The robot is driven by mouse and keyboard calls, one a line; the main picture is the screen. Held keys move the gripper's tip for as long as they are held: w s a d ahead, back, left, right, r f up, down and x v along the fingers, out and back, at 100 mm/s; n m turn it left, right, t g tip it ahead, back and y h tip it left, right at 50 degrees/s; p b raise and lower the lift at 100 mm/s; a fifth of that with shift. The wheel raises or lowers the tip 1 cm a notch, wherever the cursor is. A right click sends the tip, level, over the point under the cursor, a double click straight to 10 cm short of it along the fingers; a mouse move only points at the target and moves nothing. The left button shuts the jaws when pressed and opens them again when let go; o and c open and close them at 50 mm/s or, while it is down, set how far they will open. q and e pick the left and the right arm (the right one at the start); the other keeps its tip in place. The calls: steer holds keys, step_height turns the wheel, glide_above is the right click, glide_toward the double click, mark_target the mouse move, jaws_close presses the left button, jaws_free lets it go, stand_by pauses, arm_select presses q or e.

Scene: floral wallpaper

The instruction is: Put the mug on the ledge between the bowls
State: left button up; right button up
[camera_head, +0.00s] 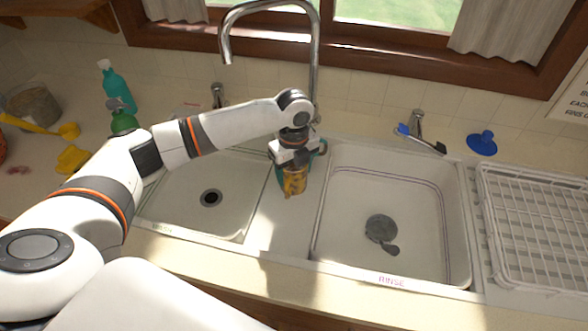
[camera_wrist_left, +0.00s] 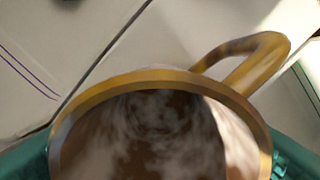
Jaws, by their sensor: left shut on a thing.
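The mug (camera_head: 294,183) is yellow-brown and upright, over the pale ledge (camera_head: 283,228) between the left bowl (camera_head: 190,205) and the right bowl (camera_head: 350,205). My left gripper (camera_head: 293,170) points down from above and is shut on it. In the left wrist view the mug (camera_wrist_left: 150,85) shows its golden rim, brown and whitish inside and a handle at the upper right. Teal finger pads press on both its sides. I cannot tell whether its base touches the ledge. My right gripper is not in view.
A tall faucet (camera_head: 315,70) rises behind the ledge. A white wire rack (camera_head: 535,225) stands at the right. A dark strainer (camera_head: 381,230) lies in the right bowl. A blue plug (camera_head: 482,143) and green bottle (camera_head: 118,88) stand at the back. The front ledge is bare.

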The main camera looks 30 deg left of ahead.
arm_select(q)
steer(key=shift+f, duration=0.3)
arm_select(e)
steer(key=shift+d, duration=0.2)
arm_select(q)
steer(key=o, duration=1.2)
steer(key=shift+f, duration=0.1)
steer(key=shift+c, duration=0.2)
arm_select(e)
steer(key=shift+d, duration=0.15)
arm_select(q)
step_height(320, 180, up, 12)
steer(key=b, duration=0.1)
steer(key=shift+b, duration=0.4)
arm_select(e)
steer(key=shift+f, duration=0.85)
